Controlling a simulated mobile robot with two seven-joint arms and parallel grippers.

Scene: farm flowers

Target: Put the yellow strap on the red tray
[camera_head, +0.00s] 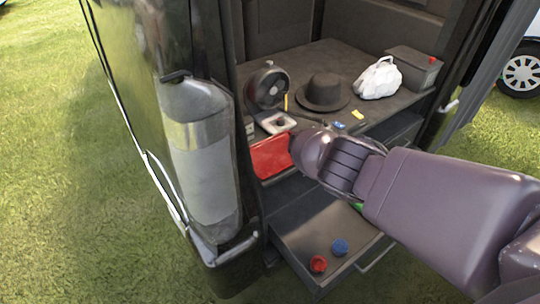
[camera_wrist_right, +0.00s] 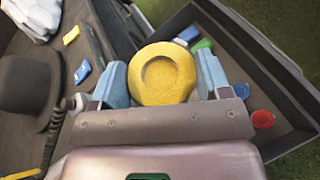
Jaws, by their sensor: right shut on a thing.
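The yellow strap (camera_wrist_right: 163,74), a thick round roll with a hollow in its face, sits between the two blue fingers of my right gripper (camera_wrist_right: 162,64) in the right wrist view. The gripper is shut on it. In the head view my right arm hides the strap and the fingers. The red tray (camera_head: 270,156) lies at the left front of the vehicle's cargo deck in the head view. My right wrist is at the tray's right side and may cover part of it. The tray is not seen in the right wrist view. My left gripper is in neither view.
A drawer (camera_head: 303,238) stands open below the deck, with a red item (camera_head: 318,264) and a blue item (camera_head: 340,247) inside. The deck holds a fan (camera_head: 267,87), black hat (camera_head: 323,92), white bag (camera_head: 377,79) and grey box (camera_head: 413,68). The vehicle's dark door (camera_head: 140,60) stands at left.

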